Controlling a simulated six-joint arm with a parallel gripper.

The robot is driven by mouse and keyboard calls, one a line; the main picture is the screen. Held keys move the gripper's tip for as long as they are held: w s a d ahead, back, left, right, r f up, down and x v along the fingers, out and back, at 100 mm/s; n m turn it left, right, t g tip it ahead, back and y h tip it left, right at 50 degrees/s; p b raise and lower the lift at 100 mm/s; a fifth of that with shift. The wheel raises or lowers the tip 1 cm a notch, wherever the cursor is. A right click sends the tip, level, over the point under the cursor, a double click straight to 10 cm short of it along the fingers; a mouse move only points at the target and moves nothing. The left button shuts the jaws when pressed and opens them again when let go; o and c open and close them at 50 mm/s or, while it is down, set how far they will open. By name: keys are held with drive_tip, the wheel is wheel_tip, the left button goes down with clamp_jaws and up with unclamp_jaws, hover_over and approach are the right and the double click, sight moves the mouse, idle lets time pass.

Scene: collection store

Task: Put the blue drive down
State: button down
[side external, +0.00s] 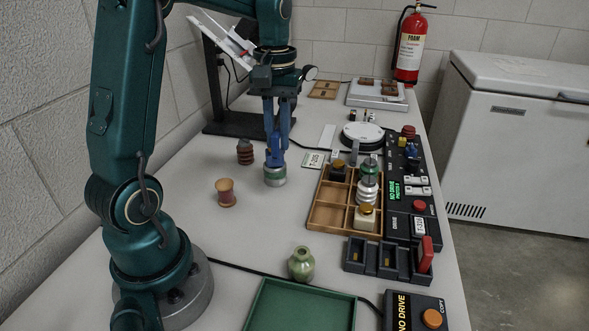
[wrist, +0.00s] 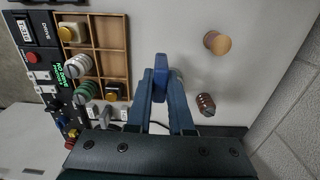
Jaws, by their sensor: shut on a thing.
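My gripper (side external: 275,140) is shut on the blue drive, which shows between the fingertips in the wrist view (wrist: 160,70). In the side view its blue is hard to part from my blue fingers. The drive is over the left part of the table, right above or in front of a silver weight with a green band (side external: 275,178); I cannot tell whether they touch.
A dark slotted rack (side external: 365,262) holds a red drive (side external: 426,252) at its right end. A wooden compartment tray (side external: 325,217) and control panel (side external: 398,205) lie right. A spool (side external: 226,193), ribbed red-brown object (side external: 245,152) and green vase (side external: 301,264) stand nearby.

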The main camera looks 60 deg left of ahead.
drive_tip(key=w+d+f, duration=0.2)
drive_tip(key=d, duration=0.1)
drive_tip(key=w+d+f, duration=0.2)
drive_tip(key=d, duration=0.1)
drive_tip(key=w+d+f, duration=0.2)
drive_tip(key=d+f, duration=0.1)
drive_tip(key=shift+d, duration=0.25)
drive_tip(key=shift+f, duration=2)
drive_tip(key=c, duration=0.8)
unclamp_jaws()
drive_tip(key=shift+f, duration=0.1)
